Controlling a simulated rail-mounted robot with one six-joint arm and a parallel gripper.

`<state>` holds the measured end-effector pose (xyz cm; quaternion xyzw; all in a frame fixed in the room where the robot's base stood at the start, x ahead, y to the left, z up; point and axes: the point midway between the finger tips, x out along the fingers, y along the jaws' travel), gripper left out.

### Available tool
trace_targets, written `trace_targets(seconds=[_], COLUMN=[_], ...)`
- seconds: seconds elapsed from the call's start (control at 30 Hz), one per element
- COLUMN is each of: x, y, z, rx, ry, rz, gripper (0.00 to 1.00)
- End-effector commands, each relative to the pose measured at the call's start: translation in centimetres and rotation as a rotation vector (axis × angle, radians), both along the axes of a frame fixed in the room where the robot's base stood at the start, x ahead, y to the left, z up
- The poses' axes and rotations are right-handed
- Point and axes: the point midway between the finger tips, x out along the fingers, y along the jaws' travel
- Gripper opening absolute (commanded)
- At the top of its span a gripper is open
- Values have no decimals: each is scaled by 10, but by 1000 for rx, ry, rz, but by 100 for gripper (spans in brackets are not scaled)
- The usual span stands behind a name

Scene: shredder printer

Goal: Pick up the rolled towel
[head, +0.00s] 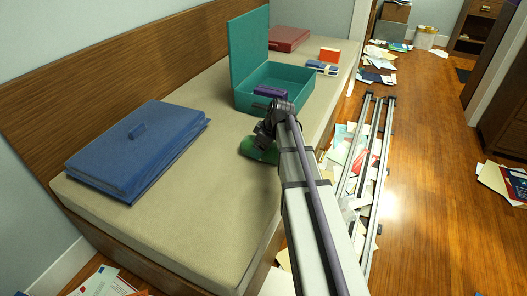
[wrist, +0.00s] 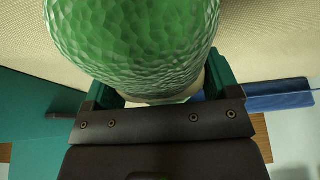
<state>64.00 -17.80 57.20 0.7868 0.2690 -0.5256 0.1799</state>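A green, rounded roll with a bumpy surface, which I take for the rolled towel (head: 260,151), lies on the beige mattress (head: 222,150) near its right edge. My gripper (head: 265,133) is right above it in the head view. In the wrist view the roll (wrist: 135,35) fills the top middle, between the two green fingers of my gripper (wrist: 163,88). The fingers are spread wide at either side of the roll and partly hidden by it. I cannot tell whether they press on it.
An open teal box (head: 285,95) with a purple item (head: 270,92) inside stands just beyond my gripper. A folded blue item (head: 135,148) lies to the left. A red case (head: 289,39) and an orange box (head: 329,55) are farther back. Bare mattress surrounds the roll's near side.

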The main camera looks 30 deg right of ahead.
Motion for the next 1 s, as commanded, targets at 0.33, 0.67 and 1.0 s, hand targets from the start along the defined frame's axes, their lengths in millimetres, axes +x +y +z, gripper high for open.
trace_targets(seconds=[0.33,0.67,1.0], x=[0,0,0], y=[0,0,0], z=[0,20,98], rx=[0,0,0], ry=[0,0,0], rz=[0,0,0], gripper=[52,52,52])
